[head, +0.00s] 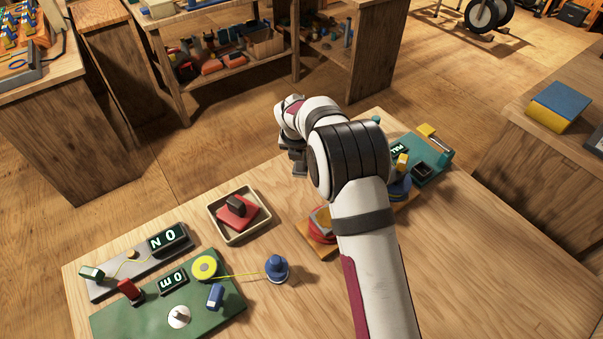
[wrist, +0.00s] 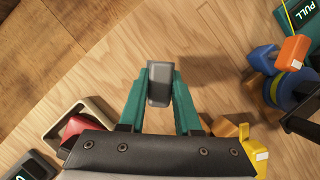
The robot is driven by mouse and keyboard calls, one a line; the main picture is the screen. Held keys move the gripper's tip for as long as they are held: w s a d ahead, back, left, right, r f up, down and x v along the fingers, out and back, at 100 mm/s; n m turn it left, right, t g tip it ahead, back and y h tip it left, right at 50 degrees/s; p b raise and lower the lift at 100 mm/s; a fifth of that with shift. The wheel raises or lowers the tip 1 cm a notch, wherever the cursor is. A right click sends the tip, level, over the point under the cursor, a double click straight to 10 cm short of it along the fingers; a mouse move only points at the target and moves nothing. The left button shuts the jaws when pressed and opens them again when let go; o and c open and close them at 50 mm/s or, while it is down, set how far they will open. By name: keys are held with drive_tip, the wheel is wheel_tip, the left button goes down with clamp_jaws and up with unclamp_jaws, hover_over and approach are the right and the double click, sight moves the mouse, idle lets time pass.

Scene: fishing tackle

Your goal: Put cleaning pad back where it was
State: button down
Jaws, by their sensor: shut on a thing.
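My gripper (wrist: 160,88) has teal fingers, shut on a small grey block (wrist: 159,72). The block may be the cleaning pad; the views do not make this certain. It is held above bare wood. In the head view my gripper (head: 298,165) is over the far edge of the table, beyond the cream tray (head: 262,222), partly hidden by my arm. A red pad with a dark block on it (head: 237,211) lies in the tray. The tray also shows at the lower left of the wrist view (wrist: 97,104), partly covered by the gripper body.
A wooden board (head: 318,249) with red and yellow pieces is right of the tray. A green base with a PULL sign (head: 432,161) is farther right. A green board (head: 120,318), a grey strip (head: 110,288) and a blue spool (head: 277,269) are front left. The right side of the table is clear.

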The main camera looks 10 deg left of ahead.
sight(301, 169)
wheel_tip(301, 169, down, 5)
drive_tip(key=shift+r, duration=0.1)
drive_tip(key=c, duration=0.6)
unclamp_jaws()
